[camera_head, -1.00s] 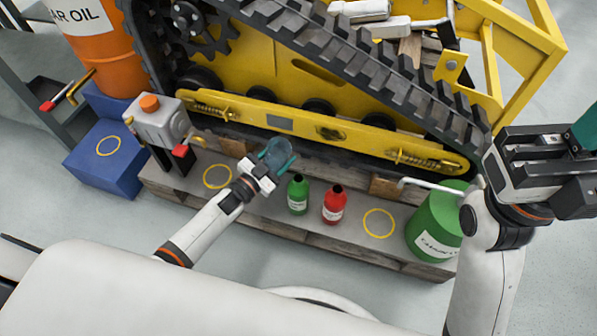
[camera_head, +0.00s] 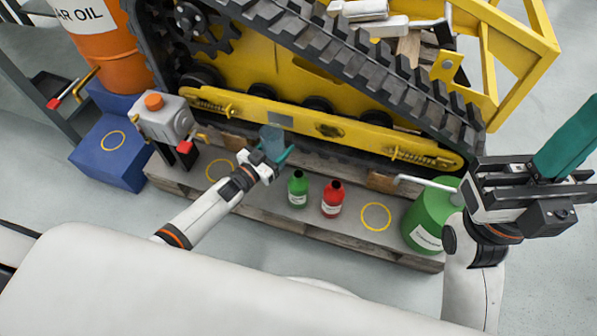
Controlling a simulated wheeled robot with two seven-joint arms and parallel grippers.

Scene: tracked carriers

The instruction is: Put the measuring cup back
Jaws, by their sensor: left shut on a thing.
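The measuring cup (camera_head: 271,136) is a translucent blue-grey vessel above the wooden pallet, in front of the yellow track frame. My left gripper (camera_head: 275,156), with teal fingers, is shut on it. The cup looks roughly upright, and the gripper hides its lower part. Yellow rings mark the pallet at left (camera_head: 220,179) and at right (camera_head: 376,230), and the top of the blue step (camera_head: 113,151); all are empty. My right gripper (camera_head: 565,140) is raised at the right edge, away from the cup; its fingers overlap, so their opening is unclear.
A green bottle (camera_head: 298,189) and a red bottle (camera_head: 332,199) stand on the pallet (camera_head: 285,222) just right of the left gripper. A green canister (camera_head: 428,222) stands at its right end. A grey container with an orange cap (camera_head: 165,121) is at left. The track (camera_head: 330,60) rises behind.

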